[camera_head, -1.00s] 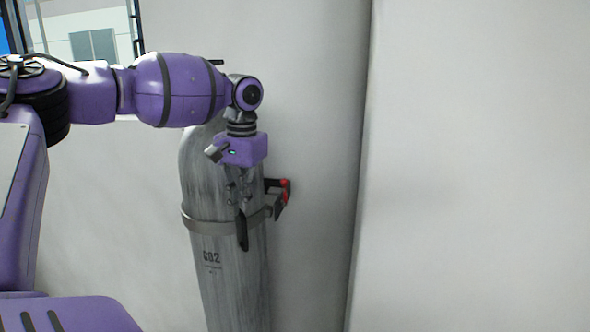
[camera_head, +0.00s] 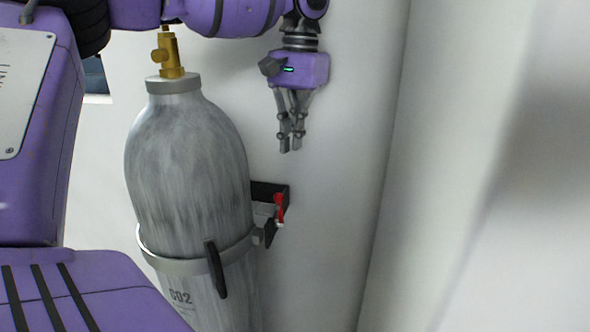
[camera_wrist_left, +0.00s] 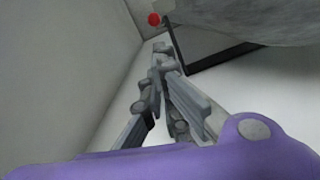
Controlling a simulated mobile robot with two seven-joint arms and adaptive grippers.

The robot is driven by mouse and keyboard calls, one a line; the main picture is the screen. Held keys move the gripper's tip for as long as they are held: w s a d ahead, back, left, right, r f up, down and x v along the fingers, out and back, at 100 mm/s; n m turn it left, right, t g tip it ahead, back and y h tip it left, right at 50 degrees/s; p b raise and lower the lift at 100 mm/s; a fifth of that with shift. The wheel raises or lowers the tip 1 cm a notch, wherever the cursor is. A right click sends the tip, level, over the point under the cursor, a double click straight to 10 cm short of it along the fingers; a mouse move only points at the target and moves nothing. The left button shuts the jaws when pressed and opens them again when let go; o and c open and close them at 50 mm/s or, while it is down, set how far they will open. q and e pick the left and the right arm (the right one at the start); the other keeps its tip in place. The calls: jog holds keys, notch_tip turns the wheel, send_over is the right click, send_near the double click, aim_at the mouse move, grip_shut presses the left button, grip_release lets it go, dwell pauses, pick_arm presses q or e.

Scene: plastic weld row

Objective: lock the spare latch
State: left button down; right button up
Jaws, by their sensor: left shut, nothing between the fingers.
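A grey CO2 cylinder (camera_head: 185,150) stands upright with a metal strap (camera_head: 180,266) around it. A black handle (camera_head: 216,270) hangs down on the front of the strap. A dark wall bracket (camera_head: 268,191) with a red latch part (camera_head: 279,207) is at the cylinder's right side; I cannot tell whether the latch is locked. My left gripper (camera_head: 290,150) points down, shut and empty, above the bracket and apart from it. The left wrist view shows its fingers (camera_wrist_left: 160,50), with a red round tip (camera_wrist_left: 154,19) and a dark bar (camera_wrist_left: 220,53) beyond. My right gripper is not in view.
A brass valve (camera_head: 168,55) tops the cylinder, close under my left arm. A pale wall stands behind, with a corner and another pale surface (camera_head: 480,180) to the right. The space right of the bracket is clear.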

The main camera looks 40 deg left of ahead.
pick_arm(q)
jog(key=p, duration=0.2)
send_near(279, 211)
jog(key=shift+w+a+f, duration=0.65)
jog(key=shift+w+f, duration=1.55)
jog(key=shift+f, duration=0.65)
jog(key=shift+a, duration=0.1)
